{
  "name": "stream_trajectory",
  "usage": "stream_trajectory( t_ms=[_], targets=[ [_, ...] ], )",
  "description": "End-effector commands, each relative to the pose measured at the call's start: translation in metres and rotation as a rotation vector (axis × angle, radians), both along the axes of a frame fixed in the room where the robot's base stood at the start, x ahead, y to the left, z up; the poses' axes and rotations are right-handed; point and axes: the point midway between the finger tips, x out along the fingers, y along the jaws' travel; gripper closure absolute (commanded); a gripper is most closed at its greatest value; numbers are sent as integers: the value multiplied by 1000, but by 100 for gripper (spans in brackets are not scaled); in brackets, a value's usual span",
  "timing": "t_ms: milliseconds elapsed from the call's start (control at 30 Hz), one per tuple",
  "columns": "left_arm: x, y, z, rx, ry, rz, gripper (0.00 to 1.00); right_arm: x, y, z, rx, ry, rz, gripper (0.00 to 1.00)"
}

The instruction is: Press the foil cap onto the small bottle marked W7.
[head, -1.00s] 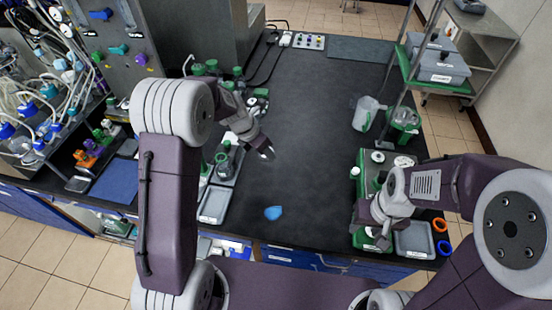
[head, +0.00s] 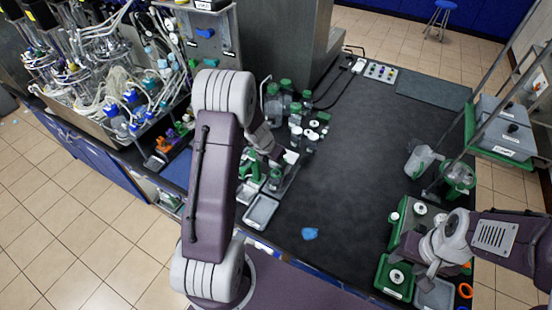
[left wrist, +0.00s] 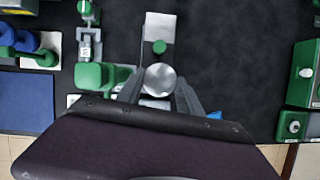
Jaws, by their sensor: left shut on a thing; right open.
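My left gripper (left wrist: 160,92) is shut on a round, shiny silver disc (left wrist: 160,78), which looks like the foil cap. In the head view the left gripper (head: 279,158) is over the left part of the bench, near the green-capped bottles, and the disc cannot be made out. My right gripper (head: 428,268) is open above the green holders at the bench's right front.
Several green-capped bottles (head: 285,86) stand at the back left. A grey tray (head: 262,211) and a blue piece (head: 310,234) lie near the front edge. A clear jug (head: 420,160) stands at the right. The bench's middle is clear.

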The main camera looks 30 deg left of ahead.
Motion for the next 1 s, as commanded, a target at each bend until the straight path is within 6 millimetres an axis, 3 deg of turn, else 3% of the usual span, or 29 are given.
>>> stream_trajectory(
  t_ms=[400,1000],
  targets=[
    [0,0,-51,-1,0,-1,94,0,0,-51,0,0,0,56],
    [0,0,-54,-1,0,-1,94,0,0,-54,0,0,0,56]
  ],
)
